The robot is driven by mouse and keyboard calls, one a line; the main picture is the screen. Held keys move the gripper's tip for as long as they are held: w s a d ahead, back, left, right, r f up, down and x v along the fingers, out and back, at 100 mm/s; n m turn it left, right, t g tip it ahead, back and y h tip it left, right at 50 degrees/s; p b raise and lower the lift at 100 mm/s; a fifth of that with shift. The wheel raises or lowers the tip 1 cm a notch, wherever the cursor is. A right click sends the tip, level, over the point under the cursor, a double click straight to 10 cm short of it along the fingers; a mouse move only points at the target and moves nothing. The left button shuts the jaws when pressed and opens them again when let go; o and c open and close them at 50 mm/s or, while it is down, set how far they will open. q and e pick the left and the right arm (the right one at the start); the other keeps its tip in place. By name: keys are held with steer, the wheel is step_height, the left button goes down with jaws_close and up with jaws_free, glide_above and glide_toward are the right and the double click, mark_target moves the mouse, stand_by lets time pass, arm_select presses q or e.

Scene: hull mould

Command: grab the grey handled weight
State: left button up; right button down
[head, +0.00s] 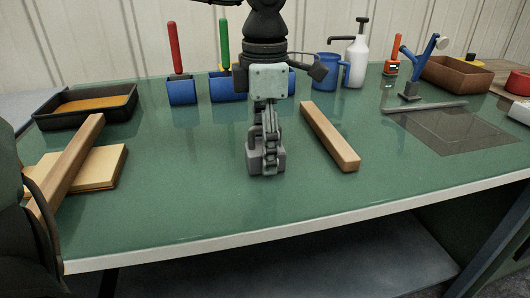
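The grey handled weight (280,161) stands on the green table top near the middle in the head view. Its block base and part of its handle show. My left gripper (270,150) points straight down over it, with the fingers reaching to the handle and the front of the block. The fingers are seen edge-on and cover part of the weight, so I cannot tell whether they close on the handle. My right gripper is not in view.
A wooden bar (331,137) lies close to the right of the weight. Another wooden bar (66,165) rests on a pale stack (100,168) at left. The table front is clear.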

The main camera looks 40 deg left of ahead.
arm_select(q)
jaws_close()
steer(key=shift+w+r, duration=0.1)
steer(key=shift+r, duration=0.05)
stand_by(0.4)
